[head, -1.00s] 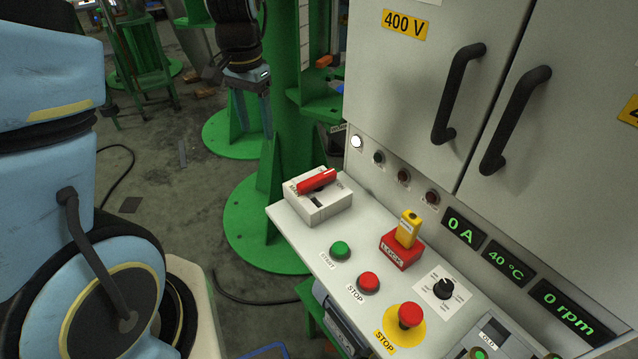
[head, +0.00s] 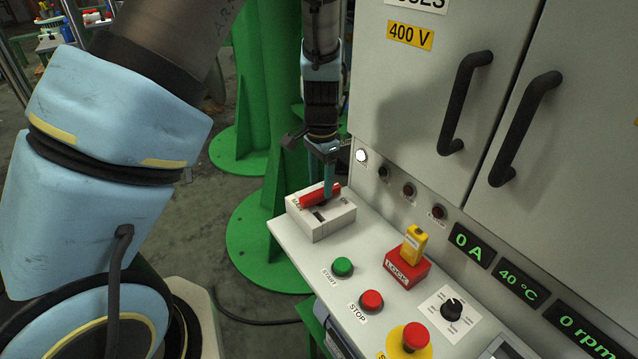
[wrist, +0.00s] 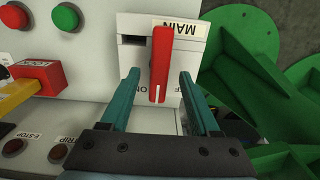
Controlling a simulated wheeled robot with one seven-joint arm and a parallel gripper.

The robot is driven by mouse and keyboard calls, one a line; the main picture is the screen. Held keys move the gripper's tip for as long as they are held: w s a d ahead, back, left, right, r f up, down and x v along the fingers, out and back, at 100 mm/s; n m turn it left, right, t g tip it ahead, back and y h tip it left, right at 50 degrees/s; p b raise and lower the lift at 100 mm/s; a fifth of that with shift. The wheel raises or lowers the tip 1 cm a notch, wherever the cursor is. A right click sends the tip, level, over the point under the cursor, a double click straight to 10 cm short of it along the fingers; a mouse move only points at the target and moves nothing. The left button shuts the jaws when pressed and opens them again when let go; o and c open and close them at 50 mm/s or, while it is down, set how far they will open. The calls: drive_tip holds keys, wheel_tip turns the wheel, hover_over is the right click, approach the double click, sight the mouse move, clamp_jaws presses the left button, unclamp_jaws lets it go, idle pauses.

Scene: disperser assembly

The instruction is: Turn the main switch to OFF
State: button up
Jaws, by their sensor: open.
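The main switch is a white box (head: 334,225) with a red bar handle (head: 313,196) on top, at the far left end of the control panel's sloped desk. In the wrist view the red handle (wrist: 161,62) runs lengthwise between my two teal fingers, near the ON lettering, with a MAIN label (wrist: 180,28) beside its far end. My gripper (wrist: 159,100) is open, one finger on each side of the handle, with gaps visible on both sides. In the head view my gripper (head: 328,180) points down at the handle and hides part of it.
On the desk are a green start button (head: 342,267), a red stop button (head: 371,300), a red lock block with a yellow top (head: 408,265) and a red emergency stop (head: 415,336). The cabinet (head: 430,110) rises close behind. Green steel columns (head: 285,200) stand to the left.

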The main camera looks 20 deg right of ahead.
drive_tip(key=shift+f, duration=1)
clamp_jaws()
